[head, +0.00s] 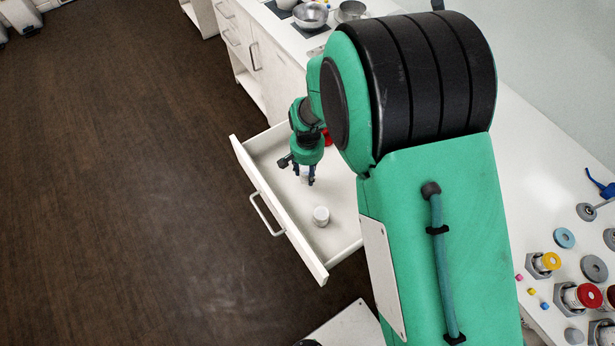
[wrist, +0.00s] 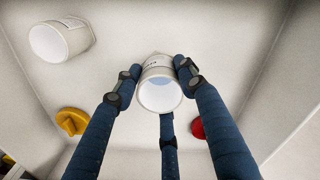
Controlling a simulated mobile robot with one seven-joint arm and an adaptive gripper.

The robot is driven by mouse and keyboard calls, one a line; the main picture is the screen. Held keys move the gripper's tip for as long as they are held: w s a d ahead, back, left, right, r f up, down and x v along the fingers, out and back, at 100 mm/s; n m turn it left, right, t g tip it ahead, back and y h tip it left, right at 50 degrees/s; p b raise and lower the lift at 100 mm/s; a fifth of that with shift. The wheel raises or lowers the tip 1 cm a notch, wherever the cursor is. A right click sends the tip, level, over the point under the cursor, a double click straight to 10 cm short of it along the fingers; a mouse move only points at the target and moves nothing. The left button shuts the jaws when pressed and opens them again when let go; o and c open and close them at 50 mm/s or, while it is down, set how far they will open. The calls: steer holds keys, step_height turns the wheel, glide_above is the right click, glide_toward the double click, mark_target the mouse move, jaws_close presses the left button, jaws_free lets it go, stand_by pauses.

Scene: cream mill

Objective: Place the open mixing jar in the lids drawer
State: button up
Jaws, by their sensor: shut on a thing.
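My gripper (head: 303,180) is inside the pulled-out drawer (head: 249,179), pointing down. Its fingers are shut on a white jar (wrist: 160,88), whose pale round mouth faces the wrist camera. In the head view the fingers partly hide this jar. I cannot tell whether its base touches the drawer floor. A second white jar (head: 321,215) stands in the drawer nearer its front right corner; it also shows in the wrist view (wrist: 60,40).
The white counter (head: 520,150) runs along the right, with coloured knobs, rings and small cubes (head: 531,291) at lower right. Metal bowls (head: 310,15) stand at the far end. The dark floor (head: 120,180) at left is clear. My arm hides part of the drawer and counter.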

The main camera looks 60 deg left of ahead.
mark_target(307, 177)
steer(key=shift+f+b, duration=0.4)
steer(key=shift+f, duration=1.45)
steer(key=shift+f, duration=0.2)
steer(key=o, duration=0.9)
steer(key=shift+o, duration=0.2)
steer(key=shift+r, duration=0.2)
step_height(307, 177, up, 12)
steer(key=p, duration=0.2)
steer(key=shift+p, duration=0.3)
